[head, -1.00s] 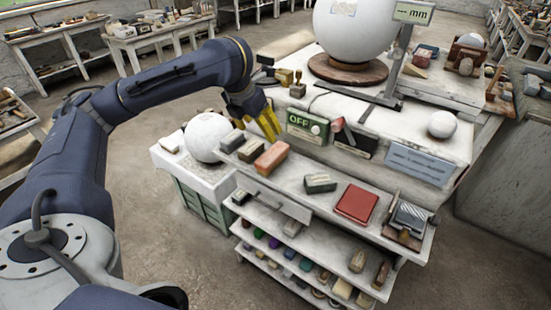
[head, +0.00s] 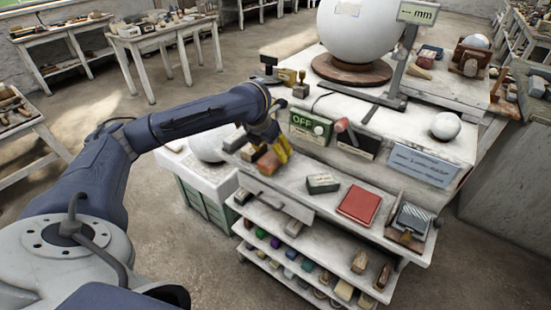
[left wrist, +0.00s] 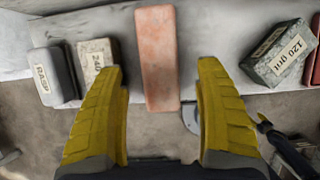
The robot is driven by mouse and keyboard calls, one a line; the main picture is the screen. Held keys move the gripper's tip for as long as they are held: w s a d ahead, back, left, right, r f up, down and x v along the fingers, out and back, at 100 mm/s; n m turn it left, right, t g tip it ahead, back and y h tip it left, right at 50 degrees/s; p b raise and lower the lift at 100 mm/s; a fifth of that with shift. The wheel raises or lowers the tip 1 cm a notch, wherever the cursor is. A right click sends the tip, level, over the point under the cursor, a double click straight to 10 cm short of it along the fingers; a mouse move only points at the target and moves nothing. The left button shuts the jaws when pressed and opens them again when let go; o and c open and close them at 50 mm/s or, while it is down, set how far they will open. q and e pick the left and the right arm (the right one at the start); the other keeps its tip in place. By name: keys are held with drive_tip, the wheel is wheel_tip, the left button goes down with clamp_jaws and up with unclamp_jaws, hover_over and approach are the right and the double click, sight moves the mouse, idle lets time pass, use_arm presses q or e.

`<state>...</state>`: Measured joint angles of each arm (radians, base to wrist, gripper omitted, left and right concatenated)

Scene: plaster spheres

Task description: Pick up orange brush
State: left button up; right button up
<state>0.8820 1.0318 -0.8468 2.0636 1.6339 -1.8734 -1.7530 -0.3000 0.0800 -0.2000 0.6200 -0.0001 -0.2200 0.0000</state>
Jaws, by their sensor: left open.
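An orange block (left wrist: 158,50), which I take to be the orange brush, lies on the top shelf of the white bench; no bristles show. In the head view the orange block (head: 267,163) is partly hidden by my left gripper (head: 274,156). My left gripper's yellow fingers also show in the left wrist view (left wrist: 162,72). They are open, one on each side of the block's near part in that picture. Whether they touch it or how high they are above it, I cannot tell. My right gripper is not in view.
A block marked 240 (left wrist: 97,58) and a grey block (left wrist: 52,76) lie to the left. A block marked 120 grit (left wrist: 280,52) lies to the right. A white sphere (head: 207,146) stands left.

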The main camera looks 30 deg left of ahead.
sight(274, 154)
use_arm(q)
drive_tip(key=shift+x, duration=2.6)
drive_tip(key=c, duration=1.4)
